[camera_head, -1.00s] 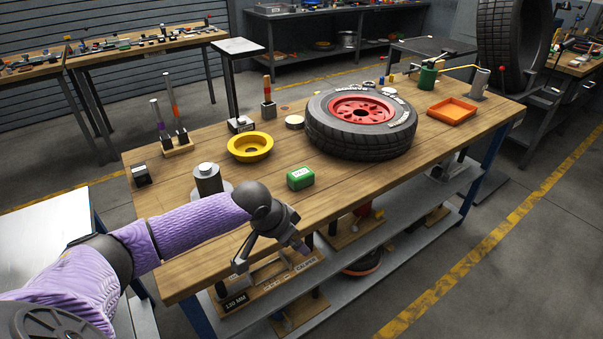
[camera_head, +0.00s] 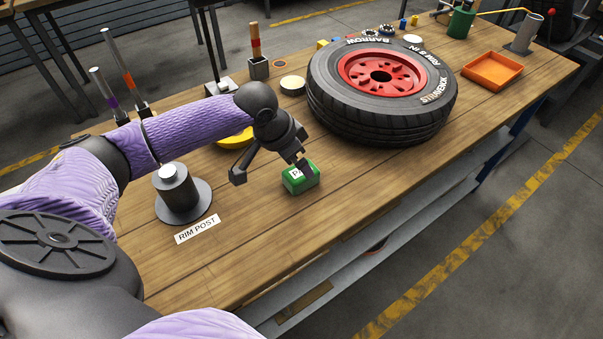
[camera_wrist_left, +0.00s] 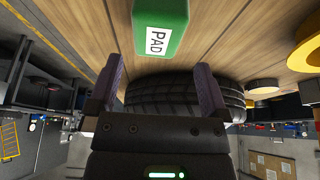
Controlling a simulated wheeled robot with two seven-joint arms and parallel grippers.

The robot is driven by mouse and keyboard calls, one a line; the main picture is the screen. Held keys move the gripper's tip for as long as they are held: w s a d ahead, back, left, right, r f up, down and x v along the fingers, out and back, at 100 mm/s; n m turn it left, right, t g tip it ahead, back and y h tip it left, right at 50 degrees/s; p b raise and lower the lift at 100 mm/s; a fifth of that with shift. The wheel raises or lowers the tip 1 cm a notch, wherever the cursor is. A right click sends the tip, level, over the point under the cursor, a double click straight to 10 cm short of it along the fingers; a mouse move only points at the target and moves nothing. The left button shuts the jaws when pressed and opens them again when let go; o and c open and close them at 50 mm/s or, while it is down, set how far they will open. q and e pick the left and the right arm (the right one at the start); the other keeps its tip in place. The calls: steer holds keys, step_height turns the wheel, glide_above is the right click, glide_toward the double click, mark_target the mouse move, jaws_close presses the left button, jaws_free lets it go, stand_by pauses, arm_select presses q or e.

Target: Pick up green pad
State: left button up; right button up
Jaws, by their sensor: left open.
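The green pad (camera_head: 290,186) is a small block with a white label, lying on the wooden workbench (camera_head: 375,180). My left gripper (camera_head: 270,177) is over the bench at the pad, with one finger in front of part of the pad and the label. In the left wrist view the green pad (camera_wrist_left: 166,22) shows at the top, beyond the tips of the two spread fingers (camera_wrist_left: 158,90). The left gripper is open with nothing between its fingers. My right gripper is not in view.
A tyre (camera_head: 385,120) with a red rim lies just behind and right of the pad. The rim post (camera_head: 178,195) stands to the left. A yellow dish (camera_head: 236,138) is partly hidden behind my left arm. An orange tray (camera_head: 492,70) is at the far right.

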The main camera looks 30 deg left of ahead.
arm_select(q)
steer(key=x, duration=0.1)
steer(key=b+x, duration=0.1)
steer(key=x, duration=0.1)
steer(key=b+x, duration=0.1)
steer(key=x, duration=0.1)
steer(key=shift+s+d+f, duration=0.1)
steer(key=shift+s, duration=0.2)
steer(key=shift+w+f, duration=0.15)
steer(key=shift+f, duration=0.05)
steer(key=shift+r, duration=0.15)
steer(key=shift+c, duration=0.3)
steer(key=c, duration=1.2)
step_height(320, 180, up, 10)
steer(key=p, duration=0.3)
steer(key=shift+p, duration=0.4)
steer(key=shift+r, duration=0.1)
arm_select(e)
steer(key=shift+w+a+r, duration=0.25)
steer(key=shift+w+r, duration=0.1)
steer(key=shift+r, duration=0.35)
